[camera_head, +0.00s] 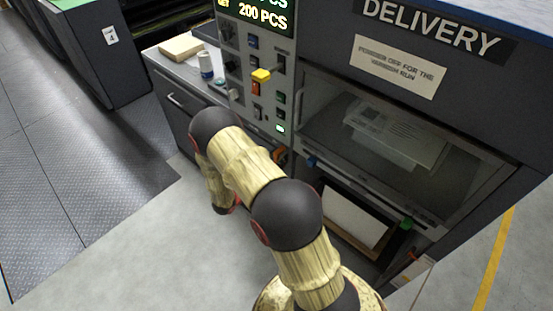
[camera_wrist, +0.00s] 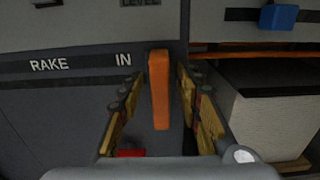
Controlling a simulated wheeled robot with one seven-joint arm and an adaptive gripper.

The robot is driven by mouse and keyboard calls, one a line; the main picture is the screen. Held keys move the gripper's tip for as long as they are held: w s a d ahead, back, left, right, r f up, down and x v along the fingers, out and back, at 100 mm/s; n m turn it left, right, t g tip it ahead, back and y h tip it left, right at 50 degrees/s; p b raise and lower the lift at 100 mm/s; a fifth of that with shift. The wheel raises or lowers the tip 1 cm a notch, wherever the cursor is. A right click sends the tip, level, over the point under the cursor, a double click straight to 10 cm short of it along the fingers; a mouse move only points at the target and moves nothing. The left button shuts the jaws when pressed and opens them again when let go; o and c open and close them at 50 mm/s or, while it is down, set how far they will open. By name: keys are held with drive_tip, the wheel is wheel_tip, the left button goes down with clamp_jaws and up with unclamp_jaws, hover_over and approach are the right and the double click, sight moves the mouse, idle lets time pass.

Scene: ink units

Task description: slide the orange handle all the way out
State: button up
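The orange handle (camera_wrist: 159,90) is an upright bar on the dark machine front, just right of the words "RAKE" and "IN" in the wrist view. My gripper (camera_wrist: 160,74) is open, with one finger on each side of the handle. Dark gaps show between the handle and both fingers; the right finger looks nearer. In the head view a small orange part (camera_head: 279,156) shows beside my arm, low on the machine front; I cannot tell if it is the same handle. My gripper is hidden by my arm there.
A blue knob (camera_wrist: 279,17) and an orange rail (camera_wrist: 250,54) lie to the right, above a pale paper stack (camera_wrist: 275,122). In the head view a control panel (camera_head: 258,70) and the delivery window (camera_head: 392,130) stand above. A side counter (camera_head: 178,72) is at left. Floor is clear front left.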

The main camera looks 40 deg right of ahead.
drive_tip(key=shift+c, duration=0.6)
drive_tip(key=c, duration=0.7)
clamp_jaws()
